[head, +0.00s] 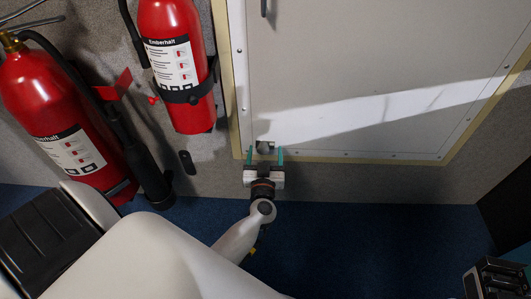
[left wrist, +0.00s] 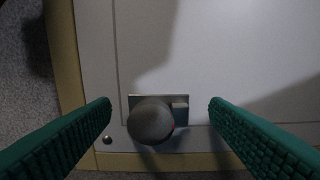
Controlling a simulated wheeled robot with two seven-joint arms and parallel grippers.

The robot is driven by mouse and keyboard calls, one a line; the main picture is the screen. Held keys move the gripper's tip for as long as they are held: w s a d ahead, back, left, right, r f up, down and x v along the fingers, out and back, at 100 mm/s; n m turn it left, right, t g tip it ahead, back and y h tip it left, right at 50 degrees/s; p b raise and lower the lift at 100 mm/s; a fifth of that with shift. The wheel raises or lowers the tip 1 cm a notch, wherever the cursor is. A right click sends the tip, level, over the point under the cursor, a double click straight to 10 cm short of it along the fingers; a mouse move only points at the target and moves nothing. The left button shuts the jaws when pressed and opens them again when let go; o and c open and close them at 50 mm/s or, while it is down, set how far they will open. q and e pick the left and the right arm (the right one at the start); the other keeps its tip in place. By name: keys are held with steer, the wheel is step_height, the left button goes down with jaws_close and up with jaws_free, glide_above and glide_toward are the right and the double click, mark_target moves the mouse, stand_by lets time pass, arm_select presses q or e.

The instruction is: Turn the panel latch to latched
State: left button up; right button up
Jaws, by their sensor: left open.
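The panel latch (head: 264,147) is a small grey rounded knob at the lower left corner of a large pale panel (head: 340,80).
Two red fire extinguishers, one on the wall (head: 176,65) and one lower left (head: 60,125), stand left of the panel. A dark boxy object (head: 497,278) is at lower right. Blue floor (head: 370,245) is open below.

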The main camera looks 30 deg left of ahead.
arm_select(q)
steer(key=shift+x, duration=0.85)
steer(key=shift+c, duration=0.3)
steer(key=c, duration=0.9)
